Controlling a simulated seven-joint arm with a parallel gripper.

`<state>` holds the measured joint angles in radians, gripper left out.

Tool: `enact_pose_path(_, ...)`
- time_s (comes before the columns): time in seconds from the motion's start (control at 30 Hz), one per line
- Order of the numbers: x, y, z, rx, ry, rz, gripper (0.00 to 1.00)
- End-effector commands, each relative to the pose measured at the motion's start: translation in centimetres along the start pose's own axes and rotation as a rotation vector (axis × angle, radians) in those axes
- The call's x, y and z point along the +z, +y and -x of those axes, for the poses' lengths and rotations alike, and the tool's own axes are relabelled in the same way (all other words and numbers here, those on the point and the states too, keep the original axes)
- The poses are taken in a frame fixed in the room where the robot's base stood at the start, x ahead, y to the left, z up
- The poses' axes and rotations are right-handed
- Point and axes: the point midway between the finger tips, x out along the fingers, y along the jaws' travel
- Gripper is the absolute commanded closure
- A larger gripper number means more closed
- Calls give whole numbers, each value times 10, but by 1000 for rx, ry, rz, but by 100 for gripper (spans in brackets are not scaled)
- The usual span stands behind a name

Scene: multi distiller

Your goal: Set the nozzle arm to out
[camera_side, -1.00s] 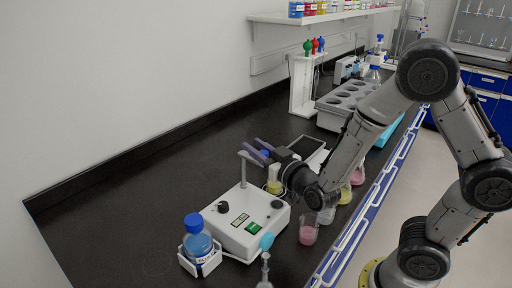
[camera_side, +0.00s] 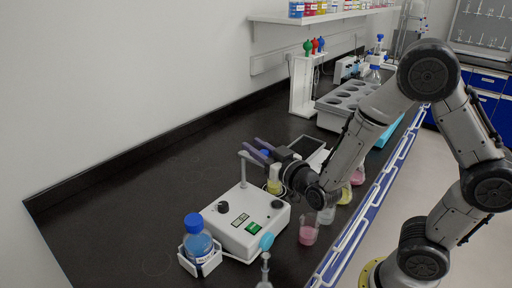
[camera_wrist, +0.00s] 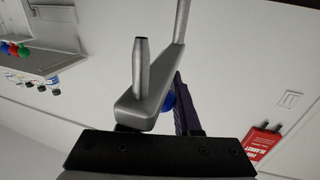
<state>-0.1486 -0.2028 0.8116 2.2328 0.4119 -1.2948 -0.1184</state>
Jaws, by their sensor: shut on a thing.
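The distiller (camera_side: 240,222) is a white box with a green switch and a dark knob, standing on the black bench in the side view. Its nozzle arm (camera_side: 249,157) is a grey bar on top of an upright post. My gripper (camera_side: 252,147) is at this bar, with its purple fingers shut on it. In the wrist view the nozzle arm (camera_wrist: 152,100) is large and close, with a tapered nozzle sticking out. One dark finger (camera_wrist: 184,108) shows beside it; the other finger is hidden behind the arm.
A blue-capped bottle (camera_side: 197,240) stands in a white holder at the distiller's left. Flasks and beakers, one with pink liquid (camera_side: 308,234), stand along the right bench edge near my wrist. A grey rack (camera_side: 335,105) stands behind. The bench on the left is clear.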

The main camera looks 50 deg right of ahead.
Motion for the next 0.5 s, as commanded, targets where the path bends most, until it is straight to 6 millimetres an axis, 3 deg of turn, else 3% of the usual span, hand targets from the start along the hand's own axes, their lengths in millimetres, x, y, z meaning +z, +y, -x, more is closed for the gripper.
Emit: enact_pose_path(0.5, 0, 12, -5, -231, -1, 0, 100)
